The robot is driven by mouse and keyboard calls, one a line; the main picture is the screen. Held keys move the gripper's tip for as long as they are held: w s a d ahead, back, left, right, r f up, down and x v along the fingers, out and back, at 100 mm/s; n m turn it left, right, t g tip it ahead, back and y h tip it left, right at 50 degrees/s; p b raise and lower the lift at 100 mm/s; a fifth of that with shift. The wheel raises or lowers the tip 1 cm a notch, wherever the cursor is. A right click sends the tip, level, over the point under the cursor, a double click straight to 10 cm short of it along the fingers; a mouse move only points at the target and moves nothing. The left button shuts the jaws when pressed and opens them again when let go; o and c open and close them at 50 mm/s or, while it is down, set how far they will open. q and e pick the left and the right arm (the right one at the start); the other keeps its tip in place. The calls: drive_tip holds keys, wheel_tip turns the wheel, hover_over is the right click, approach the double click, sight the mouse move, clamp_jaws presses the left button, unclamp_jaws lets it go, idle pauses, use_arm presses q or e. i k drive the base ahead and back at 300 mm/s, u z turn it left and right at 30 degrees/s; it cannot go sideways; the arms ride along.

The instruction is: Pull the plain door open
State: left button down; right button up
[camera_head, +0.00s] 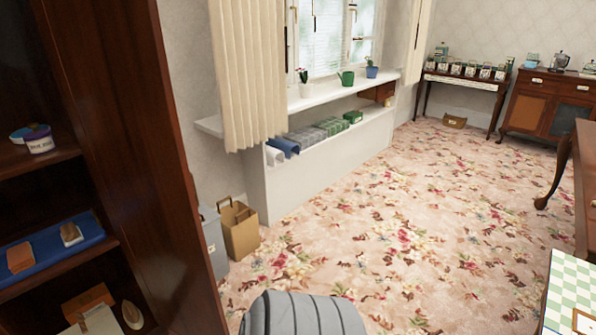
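A dark wooden cabinet (548,92) stands against the back wall at the far right. It has two doors below a drawer front. Its left door (527,113) has a plain orange-brown panel, and its right door (569,119) has a darker grey panel. Both doors look shut. Neither of my grippers is in view.
A dark open shelf unit (140,130) fills the left. A grey ribbed rounded thing (305,316) is at the bottom. A wooden table leg (556,170) and a green-checked board (572,290) are at right. Flowered carpet (400,220) is clear between. A brown box (240,230) stands left.

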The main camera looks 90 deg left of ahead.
sight(108, 58)
drive_tip(key=i, duration=0.2)
drive_tip(key=u, duration=1.4)
